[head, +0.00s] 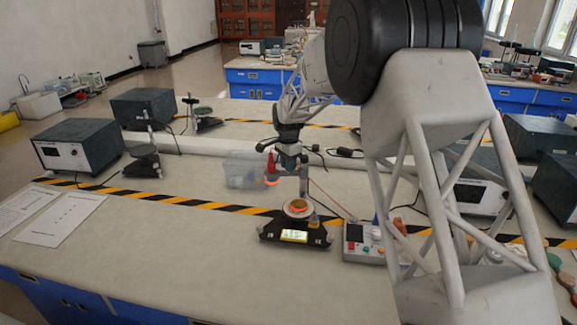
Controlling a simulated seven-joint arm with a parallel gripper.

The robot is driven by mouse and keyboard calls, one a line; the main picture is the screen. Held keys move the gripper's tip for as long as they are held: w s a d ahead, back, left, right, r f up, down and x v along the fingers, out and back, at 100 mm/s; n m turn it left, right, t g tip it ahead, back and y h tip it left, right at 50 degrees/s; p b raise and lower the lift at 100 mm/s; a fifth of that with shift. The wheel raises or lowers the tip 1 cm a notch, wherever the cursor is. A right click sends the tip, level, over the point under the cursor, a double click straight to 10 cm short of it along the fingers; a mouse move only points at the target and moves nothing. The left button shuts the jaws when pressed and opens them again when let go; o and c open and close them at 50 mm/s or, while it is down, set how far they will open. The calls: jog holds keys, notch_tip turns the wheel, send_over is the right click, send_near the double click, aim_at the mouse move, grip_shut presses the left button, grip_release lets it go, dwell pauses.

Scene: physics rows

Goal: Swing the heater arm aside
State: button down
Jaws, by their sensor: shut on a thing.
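The heater arm (271,168) shows as a small red part with an orange glow at its lower end. It sits left of a thin upright post (304,185), above the bench. My gripper (284,160) comes down from above at this spot and is shut on the heater arm; the fingertips are small and dark, so the exact grip is unclear. Below and to the right is a black stand (268,233) with a lit yellow-green display and a round dish (298,208) with an orange glow. The heater arm is apart from the dish, up and to its left.
A control box (360,243) with coloured knobs stands right of the stand, with a red wire near it. Instruments (80,145) and paper sheets (62,218) lie left. The front left bench is clear.

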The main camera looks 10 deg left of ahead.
jog(key=shift+w+r, duration=0.1)
dwell(0.5)
jog(key=c, duration=1)
grip_release()
jog(key=shift+r, duration=3.85)
